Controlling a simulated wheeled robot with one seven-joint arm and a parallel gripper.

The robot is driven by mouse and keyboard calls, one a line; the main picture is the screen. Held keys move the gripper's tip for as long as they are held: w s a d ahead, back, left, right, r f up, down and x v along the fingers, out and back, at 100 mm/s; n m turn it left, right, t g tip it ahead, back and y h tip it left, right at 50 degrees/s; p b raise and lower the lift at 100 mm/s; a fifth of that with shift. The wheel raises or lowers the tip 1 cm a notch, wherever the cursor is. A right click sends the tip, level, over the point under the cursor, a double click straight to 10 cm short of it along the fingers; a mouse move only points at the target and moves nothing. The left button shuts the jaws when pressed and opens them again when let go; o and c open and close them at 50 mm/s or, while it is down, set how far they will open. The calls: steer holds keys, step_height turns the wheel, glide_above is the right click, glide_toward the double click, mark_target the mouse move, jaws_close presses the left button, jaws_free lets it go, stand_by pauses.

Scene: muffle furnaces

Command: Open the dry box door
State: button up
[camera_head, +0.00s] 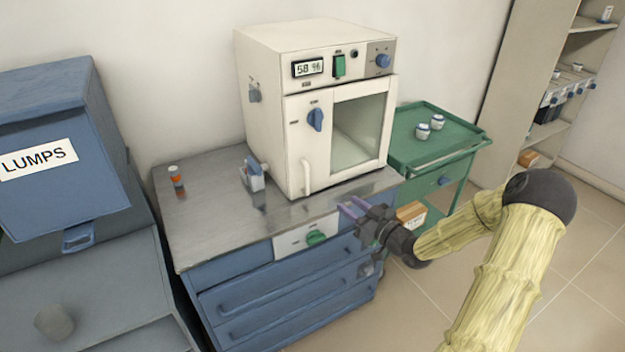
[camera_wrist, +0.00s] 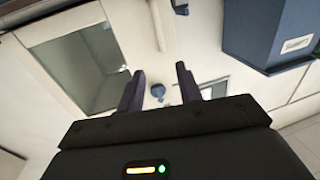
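The dry box (camera_head: 265,60) is a white cabinet on the steel-topped bench, with a "58 %" display. Its door (camera_head: 318,150) looks shut. The door has a glass window (camera_head: 358,135), a blue knob (camera_head: 315,119) and a white vertical handle (camera_head: 306,176) at its lower left. My gripper (camera_head: 352,210) is in front of and below the box, to the right of the handle and apart from it. In the wrist view the two fingers (camera_wrist: 158,85) stand apart with nothing held. That view, turned over, shows the window (camera_wrist: 85,65), handle (camera_wrist: 158,25) and knob (camera_wrist: 158,91).
The bench (camera_head: 215,220) has blue drawers and a green-knobbed panel (camera_head: 306,236). A small bottle (camera_head: 176,180) and a blue-white dispenser (camera_head: 252,176) stand left of the box. A blue LUMPS bin (camera_head: 60,190) is further left. A green cart (camera_head: 415,155) with jars is right.

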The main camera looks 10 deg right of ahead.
steer(key=p+x, duration=0.1)
steer(key=x, duration=1.5)
steer(key=shift+a+p, duration=0.15)
steer(key=shift+p, duration=0.15)
steer(key=shift+c, duration=0.2)
jaws_close()
